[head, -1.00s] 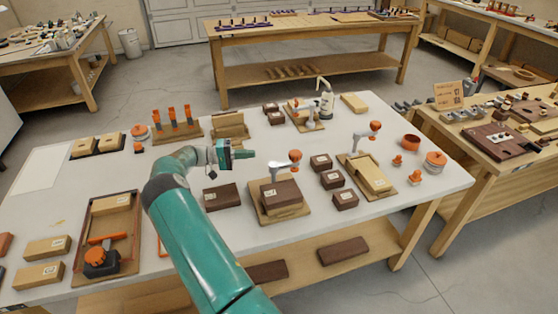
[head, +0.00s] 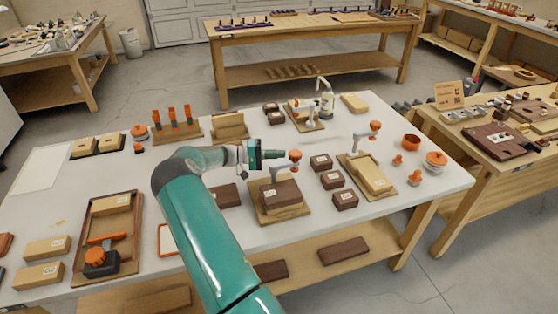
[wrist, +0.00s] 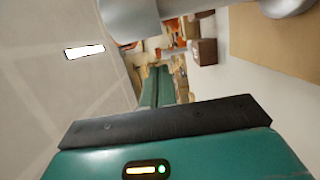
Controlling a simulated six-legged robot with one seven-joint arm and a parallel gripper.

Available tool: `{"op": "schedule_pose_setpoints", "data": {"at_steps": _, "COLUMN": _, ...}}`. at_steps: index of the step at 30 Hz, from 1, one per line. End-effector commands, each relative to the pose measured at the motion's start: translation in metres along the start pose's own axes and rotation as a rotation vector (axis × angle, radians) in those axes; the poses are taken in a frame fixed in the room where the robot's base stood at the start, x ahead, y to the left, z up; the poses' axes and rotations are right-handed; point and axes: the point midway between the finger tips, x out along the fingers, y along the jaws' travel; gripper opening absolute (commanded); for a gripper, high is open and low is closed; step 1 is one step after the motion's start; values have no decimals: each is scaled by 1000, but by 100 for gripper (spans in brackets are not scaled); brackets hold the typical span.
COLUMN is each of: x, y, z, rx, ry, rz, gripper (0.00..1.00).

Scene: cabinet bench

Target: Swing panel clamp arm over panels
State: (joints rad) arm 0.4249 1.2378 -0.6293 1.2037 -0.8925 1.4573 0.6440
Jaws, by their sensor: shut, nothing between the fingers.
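The panel clamp (head: 277,168) has a pale metal arm and an orange knob (head: 295,155). It stands at the back edge of a wooden base (head: 266,213), behind a dark brown panel (head: 283,191) lying on lighter wood. My gripper (head: 282,155) is shut and empty, level with the clamp's top and just left of the knob. I cannot tell whether it touches the clamp. In the wrist view my gripper (wrist: 158,80) points away from the camera, with a blurred grey rounded part (wrist: 130,17) close by at the top.
A second clamp (head: 361,140) with an orange knob stands on a board to the right. Several dark blocks (head: 332,179) lie between the two stations. A wooden tray (head: 136,235) with an orange-handled tool is at the left.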

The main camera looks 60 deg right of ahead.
Motion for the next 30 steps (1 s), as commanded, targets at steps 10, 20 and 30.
{"op": "schedule_pose_setpoints", "data": {"at_steps": 10, "x": 4, "y": 0, "z": 30, "rx": 0, "ry": 5, "rz": -2, "gripper": 0}}
{"op": "schedule_pose_setpoints", "data": {"at_steps": 20, "x": 4, "y": 0, "z": 32, "rx": 0, "ry": 5, "rz": -2, "gripper": 0}}
{"op": "schedule_pose_setpoints", "data": {"at_steps": 30, "x": 5, "y": 0, "z": 35, "rx": -1, "ry": -6, "rz": -1, "gripper": 0}}
